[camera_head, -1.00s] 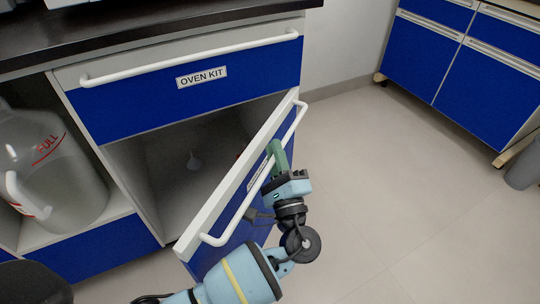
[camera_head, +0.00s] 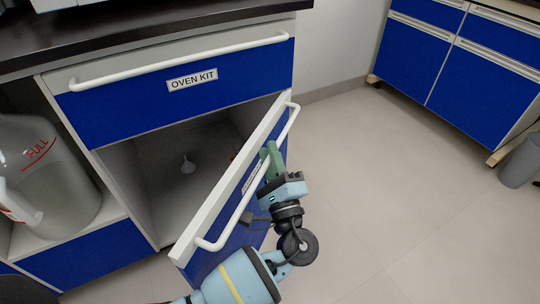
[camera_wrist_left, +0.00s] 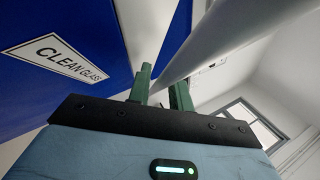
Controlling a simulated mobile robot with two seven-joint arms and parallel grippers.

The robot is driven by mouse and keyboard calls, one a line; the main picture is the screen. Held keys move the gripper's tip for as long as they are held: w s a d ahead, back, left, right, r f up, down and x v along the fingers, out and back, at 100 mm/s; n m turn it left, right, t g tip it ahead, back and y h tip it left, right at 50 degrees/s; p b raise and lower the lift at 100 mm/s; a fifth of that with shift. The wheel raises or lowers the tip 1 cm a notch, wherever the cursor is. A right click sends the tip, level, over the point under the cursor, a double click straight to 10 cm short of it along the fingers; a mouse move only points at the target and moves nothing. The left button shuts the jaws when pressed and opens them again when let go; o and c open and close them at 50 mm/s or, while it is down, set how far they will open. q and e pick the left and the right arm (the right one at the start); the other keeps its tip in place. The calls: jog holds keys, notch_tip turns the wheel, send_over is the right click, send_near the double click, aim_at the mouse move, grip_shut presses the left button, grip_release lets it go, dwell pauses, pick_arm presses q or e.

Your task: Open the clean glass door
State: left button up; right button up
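The clean glass door (camera_head: 232,235) is a blue panel with a pale edge, standing partly open below the oven kit drawer. Its CLEAN GLASS label (camera_wrist_left: 62,58) reads clearly in the left wrist view. A white bar handle (camera_head: 232,222) runs along its outer face. My left gripper (camera_head: 272,160) is at the upper half of this handle. Its green fingers are apart, with the handle (camera_wrist_left: 225,38) passing at them in the left wrist view; firm contact cannot be made out. My right gripper is not in view.
A large clear jug marked FULL (camera_head: 50,190) stands in the left compartment. Blue cabinets (camera_head: 470,80) and a grey bin (camera_head: 520,160) stand at the right. The floor (camera_head: 390,190) between is clear.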

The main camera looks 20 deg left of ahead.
pick_arm(q)
jog(key=v, duration=0.7)
jog(key=shift+s+d+f+p, duration=0.15)
jog(key=shift+s+d+p, duration=0.1)
jog(key=shift+s+p, duration=0.05)
jog(key=shift+c, duration=0.3)
